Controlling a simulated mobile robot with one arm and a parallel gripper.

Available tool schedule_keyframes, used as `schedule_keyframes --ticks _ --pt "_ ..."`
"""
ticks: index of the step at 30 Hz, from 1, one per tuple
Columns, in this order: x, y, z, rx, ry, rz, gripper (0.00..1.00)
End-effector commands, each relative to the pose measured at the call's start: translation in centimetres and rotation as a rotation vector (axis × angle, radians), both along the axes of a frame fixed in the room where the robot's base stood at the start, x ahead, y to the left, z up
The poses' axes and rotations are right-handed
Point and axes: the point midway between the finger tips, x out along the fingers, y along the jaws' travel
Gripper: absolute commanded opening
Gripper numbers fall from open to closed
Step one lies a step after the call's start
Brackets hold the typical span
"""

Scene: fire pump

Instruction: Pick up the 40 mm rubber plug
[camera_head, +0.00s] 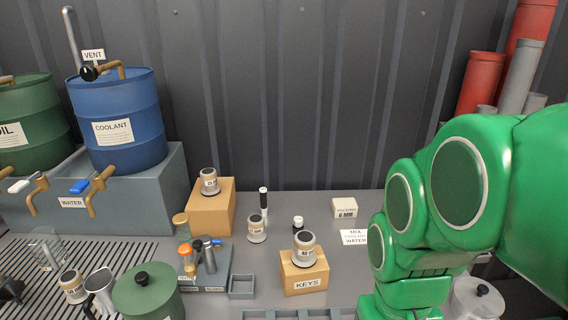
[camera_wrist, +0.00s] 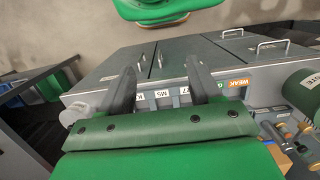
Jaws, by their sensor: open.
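The head view does not show my gripper.
My green arm fills the right of the head view. A blue coolant drum (camera_head: 117,125) and a green oil drum (camera_head: 33,125) stand at left. A green canister (camera_head: 147,292) and a grey tool stand (camera_head: 211,266) are left of the KEYS box. A 6 MM block (camera_head: 345,208) lies behind.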

Motion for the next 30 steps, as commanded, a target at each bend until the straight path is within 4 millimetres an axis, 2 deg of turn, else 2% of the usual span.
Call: schedule_keyframes --ticks 5,17,23,30 --pt "0.1 0.1 2.2 0.003 0.0 -0.003 0.64" --pt "4.9 3.4 2.3 0.116 -0.012 -0.172 0.64" --pt "9.3 5.8 2.6 0.215 -0.011 -0.331 0.64" --pt "16.0 8.6 3.2 0.36 0.017 -0.585 0.64"
